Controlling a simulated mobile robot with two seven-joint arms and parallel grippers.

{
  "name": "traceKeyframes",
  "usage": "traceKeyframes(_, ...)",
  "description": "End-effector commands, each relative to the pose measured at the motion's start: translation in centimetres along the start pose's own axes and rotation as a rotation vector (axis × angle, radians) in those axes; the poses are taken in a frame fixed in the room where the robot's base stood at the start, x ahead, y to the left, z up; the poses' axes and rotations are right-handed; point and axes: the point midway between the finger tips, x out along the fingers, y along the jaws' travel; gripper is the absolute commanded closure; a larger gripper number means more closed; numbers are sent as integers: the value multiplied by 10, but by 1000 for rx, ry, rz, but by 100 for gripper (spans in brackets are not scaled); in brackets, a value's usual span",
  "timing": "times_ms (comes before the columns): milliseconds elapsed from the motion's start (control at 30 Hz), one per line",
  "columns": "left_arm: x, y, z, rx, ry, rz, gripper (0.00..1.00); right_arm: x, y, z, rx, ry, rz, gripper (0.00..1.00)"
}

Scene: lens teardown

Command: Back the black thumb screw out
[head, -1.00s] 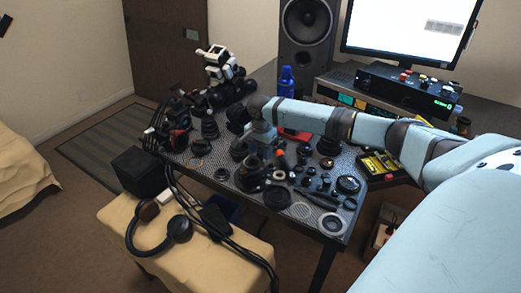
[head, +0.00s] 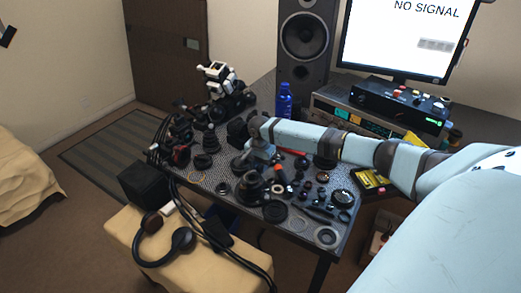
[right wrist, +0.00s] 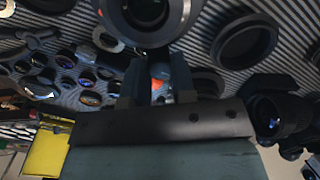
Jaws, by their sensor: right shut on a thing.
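My right gripper (head: 256,160) reaches down over the left-middle of the table, among dark lens parts. In the right wrist view its two fingers (right wrist: 157,88) are close together on a small dark thing, taken to be the black thumb screw, mostly hidden between them. A small orange-red spot shows between the fingers. A black lens barrel (right wrist: 150,18) with a glass centre is just beyond the fingertips. I cannot tell whether the screw still touches it. My left gripper is not in view.
Many lens rings and small parts crowd the patterned table. A black ring (right wrist: 245,42) lies beside the gripper. A blue bottle (head: 284,100), a speaker (head: 304,45) and a monitor (head: 400,40) stand behind. Headphones (head: 182,240) lie on a tan bench in front.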

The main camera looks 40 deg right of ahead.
Motion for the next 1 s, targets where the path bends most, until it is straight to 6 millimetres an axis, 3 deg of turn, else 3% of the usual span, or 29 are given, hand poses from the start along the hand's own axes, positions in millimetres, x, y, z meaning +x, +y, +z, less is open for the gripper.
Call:
traceKeyframes(33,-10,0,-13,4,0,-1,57,-12,-4,1,-9,-3,-13,100)
traceKeyframes(300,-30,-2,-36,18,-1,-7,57,-10,0,4,-117,-3,-8,100)
traceKeyframes(567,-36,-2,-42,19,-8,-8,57,-2,1,3,-313,0,-6,100)
traceKeyframes(900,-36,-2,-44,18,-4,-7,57,0,1,3,-331,-1,-4,100)
traceKeyframes(933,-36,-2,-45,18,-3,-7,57,0,2,3,-331,-1,-4,72)
traceKeyframes(1000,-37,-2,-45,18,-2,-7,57,0,2,3,-330,-1,-3,56)
